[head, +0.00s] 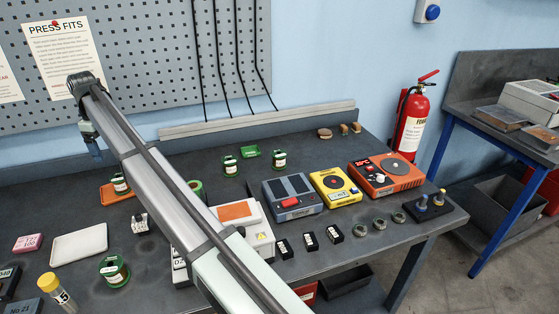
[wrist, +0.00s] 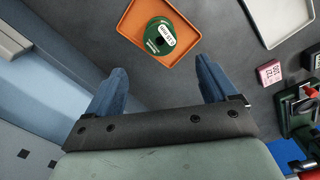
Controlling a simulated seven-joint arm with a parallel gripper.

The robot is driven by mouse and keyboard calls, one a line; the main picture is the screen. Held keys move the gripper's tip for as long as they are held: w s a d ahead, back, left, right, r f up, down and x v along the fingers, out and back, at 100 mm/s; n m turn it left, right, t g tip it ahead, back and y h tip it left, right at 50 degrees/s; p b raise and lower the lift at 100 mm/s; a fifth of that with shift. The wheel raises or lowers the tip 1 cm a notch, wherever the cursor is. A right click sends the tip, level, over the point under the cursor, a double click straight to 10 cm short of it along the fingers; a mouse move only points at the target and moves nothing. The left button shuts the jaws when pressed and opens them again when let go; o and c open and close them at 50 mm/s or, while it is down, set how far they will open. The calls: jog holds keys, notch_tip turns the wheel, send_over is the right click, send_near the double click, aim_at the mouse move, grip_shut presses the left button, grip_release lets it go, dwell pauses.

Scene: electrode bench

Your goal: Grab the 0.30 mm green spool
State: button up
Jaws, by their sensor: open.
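My gripper (wrist: 162,72) is open, its two blue fingers apart with nothing between them. In the wrist view a green spool (wrist: 153,50) with a white label lies in an orange tray (wrist: 187,22), just beyond the fingertips. The head view shows the same orange tray (head: 107,198) and spool (head: 119,185), below and right of my gripper (head: 93,150). Other green spools stand at the front (head: 114,270), at the back (head: 230,166) and right of it (head: 279,160). One more green round thing (head: 195,187) is partly behind my arm.
A white tray (head: 79,243) and a pink box (head: 28,243) lie near the orange tray. A yellow-capped tube (head: 55,288) stands at the front left. Blue, yellow and orange devices fill the right. A pegboard wall (head: 150,60) rises behind the bench.

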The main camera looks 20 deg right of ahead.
jog(key=shift+c, duration=0.3)
jog(key=w+d+m, duration=0.2)
jog(key=w+d, duration=0.2)
jog(key=d, duration=1)
jog(key=w+d+m, duration=0.2)
jog(key=w+d, duration=0.1)
jog(key=d, duration=1)
jog(key=m, duration=3.1)
send_near(278, 153)
notch_tip(278, 153, down, 12)
jog(key=shift+s+r, duration=0.1)
jog(key=shift+r, duration=0.1)
